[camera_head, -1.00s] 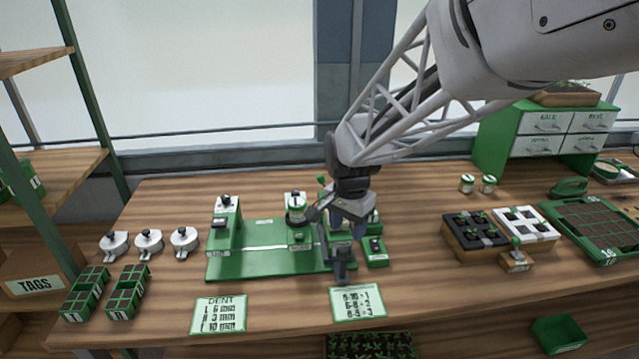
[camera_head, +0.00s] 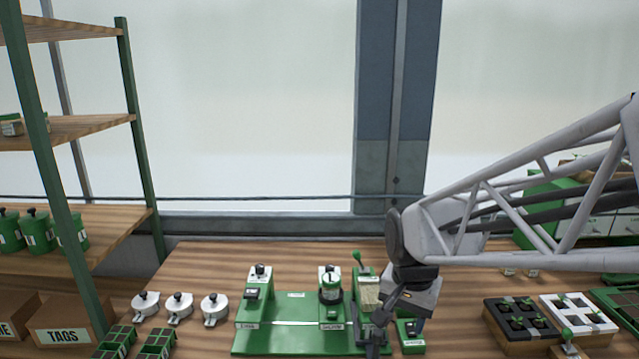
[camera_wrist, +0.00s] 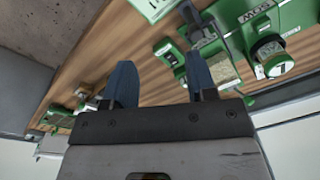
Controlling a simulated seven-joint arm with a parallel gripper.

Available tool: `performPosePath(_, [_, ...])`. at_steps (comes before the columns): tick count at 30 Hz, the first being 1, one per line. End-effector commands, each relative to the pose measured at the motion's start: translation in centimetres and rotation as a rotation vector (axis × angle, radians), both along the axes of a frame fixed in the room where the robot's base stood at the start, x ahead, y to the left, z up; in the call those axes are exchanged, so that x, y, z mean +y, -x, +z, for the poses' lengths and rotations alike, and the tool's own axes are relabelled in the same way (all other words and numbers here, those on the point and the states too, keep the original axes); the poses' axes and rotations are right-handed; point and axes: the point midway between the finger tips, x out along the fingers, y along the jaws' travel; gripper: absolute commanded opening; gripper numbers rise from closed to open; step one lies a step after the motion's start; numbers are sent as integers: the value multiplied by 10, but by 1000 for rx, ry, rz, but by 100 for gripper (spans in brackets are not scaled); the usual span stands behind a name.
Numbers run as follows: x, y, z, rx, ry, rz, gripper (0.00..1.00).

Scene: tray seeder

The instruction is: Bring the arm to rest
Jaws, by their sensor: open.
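My gripper (camera_head: 374,345) hangs over the right end of the green seeder machine (camera_head: 290,340) in the head view, and the arm reaches in from the right edge. In the wrist view my gripper (camera_wrist: 160,85) shows two blue fingers spread apart with nothing between them. The wooden bench top (camera_wrist: 155,72) and green machine parts (camera_wrist: 205,60) lie beyond the fingers. In the head view the fingertips are small and partly hidden by the wrist.
Several white round pieces (camera_head: 180,307) stand left of the machine. A black tray (camera_head: 521,320) and a white tray (camera_head: 578,313) with seedlings are at right. A shelf (camera_head: 75,130) stands at far left. A window post (camera_head: 395,100) rises behind the bench.

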Motion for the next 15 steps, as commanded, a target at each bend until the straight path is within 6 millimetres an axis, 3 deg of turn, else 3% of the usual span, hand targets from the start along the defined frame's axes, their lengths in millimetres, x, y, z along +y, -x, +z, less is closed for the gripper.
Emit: performPosePath(15, [-21, 106, 34, -106, 50, 336, 52])
